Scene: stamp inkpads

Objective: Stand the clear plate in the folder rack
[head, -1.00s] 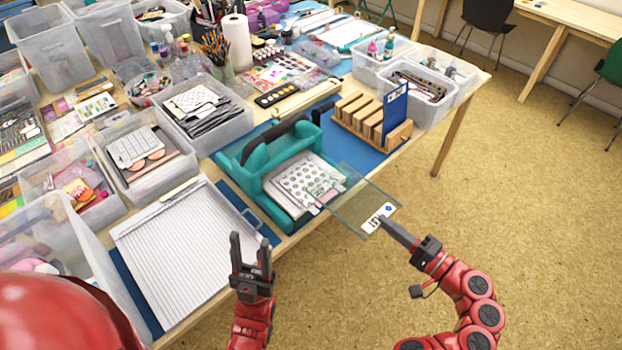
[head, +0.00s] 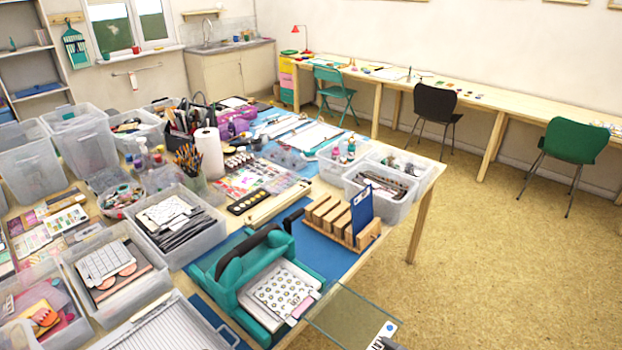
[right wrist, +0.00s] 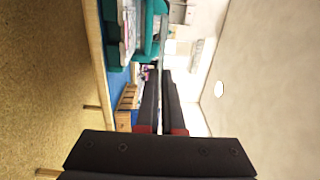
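The clear plate (head: 348,316), a glassy sheet with a white label, lies flat at the right end of the teal machine (head: 240,270) and juts past the table's front edge. I cannot tell whether it touches the machine. The tip of my right gripper (head: 390,344) is at the plate's label end. In the right wrist view its dark fingers (right wrist: 160,85) are close together with a thin pale line between them, shut on the plate's edge. The wooden folder rack (head: 330,215) stands behind the machine. A blue panel (head: 362,210) stands upright at its right end. My left gripper is out of view.
Clear bins (head: 378,198) stand behind the rack. A long yellowish bar (head: 277,203) lies left of it. More bins and supplies crowd the table's left. Right of the table is open floor (head: 470,270).

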